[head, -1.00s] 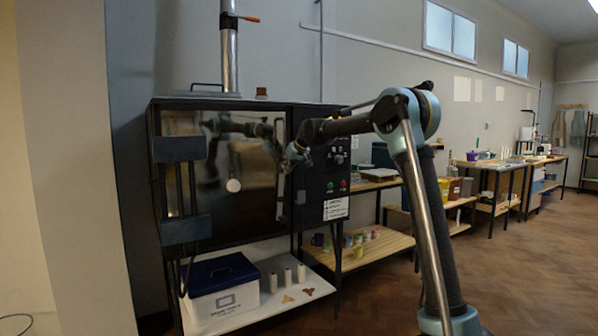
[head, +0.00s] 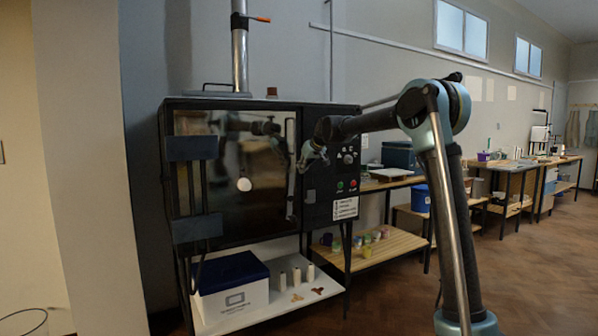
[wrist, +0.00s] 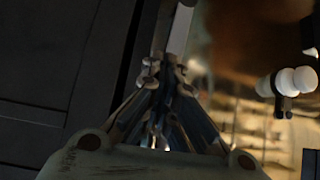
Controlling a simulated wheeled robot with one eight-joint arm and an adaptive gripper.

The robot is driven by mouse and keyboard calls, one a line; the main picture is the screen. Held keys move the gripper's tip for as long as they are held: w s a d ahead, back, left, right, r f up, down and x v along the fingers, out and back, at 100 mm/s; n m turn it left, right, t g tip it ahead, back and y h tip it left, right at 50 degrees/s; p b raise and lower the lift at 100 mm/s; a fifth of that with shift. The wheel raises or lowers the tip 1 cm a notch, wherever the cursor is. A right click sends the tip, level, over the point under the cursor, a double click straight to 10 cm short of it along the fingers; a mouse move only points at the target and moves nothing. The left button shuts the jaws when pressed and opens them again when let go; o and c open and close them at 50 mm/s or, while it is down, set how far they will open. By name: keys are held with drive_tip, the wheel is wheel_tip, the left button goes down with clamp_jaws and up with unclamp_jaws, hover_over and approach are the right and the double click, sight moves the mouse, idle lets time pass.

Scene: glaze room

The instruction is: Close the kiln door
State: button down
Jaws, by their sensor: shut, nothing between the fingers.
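The kiln (head: 331,117) is a dark box on legs with a control panel at its right. Its glossy, reflective door (head: 235,215) covers the front, with grey hinge plates at the left and a pale upright handle (head: 291,165) near the right edge. The door looks flush or nearly flush; I cannot tell whether a small gap is left. My gripper (head: 303,166) is shut and empty at the door's right edge, close beside the handle. In the wrist view, its closed fingers (wrist: 162,75) point at a pale upright bar (wrist: 181,30); contact is unclear.
Under the kiln, a shelf holds a white box with a blue lid (head: 230,290) and small pale cylinders (head: 296,275). A low wooden bench (head: 375,250) with small pots stands to the right. A wall edge (head: 85,170) is at the left. The wooden floor at right is open.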

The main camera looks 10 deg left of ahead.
drive_tip(key=v, duration=0.9)
drive_tip(key=s+d+f+m+g+h, duration=0.1)
drive_tip(key=s+d+f, duration=0.3)
drive_tip(key=s+d, duration=0.5)
drive_tip(key=s+d+f+m+h, duration=0.2)
drive_tip(key=s+d+f, duration=0.35)
drive_tip(key=d, duration=0.45)
drive_tip(key=s+d+f+m+g+h, duration=0.1)
drive_tip(key=s+d+f, duration=0.2)
drive_tip(key=s+d, duration=0.6)
drive_tip(key=s+d+f+m+h, duration=0.1)
drive_tip(key=s+d+f, duration=0.4)
drive_tip(key=s+f, duration=0.3)
drive_tip(key=s+d+f+m+g+h, duration=0.1)
drive_tip(key=s+d+f+m, duration=0.1)
drive_tip(key=s+d+f, duration=0.3)
drive_tip(key=s+d+f+m+g, duration=0.1)
drive_tip(key=s+d+f, duration=0.5)
drive_tip(key=s+f, duration=0.5)
drive_tip(key=s, duration=0.2)
drive_tip(key=shift+s+f+m+h, duration=0.3)
drive_tip(key=shift+s+m+h, duration=0.1)
drive_tip(key=shift+w+f+g, duration=0.2)
drive_tip(key=shift+w+g, duration=0.1)
drive_tip(key=shift+w, duration=0.15)
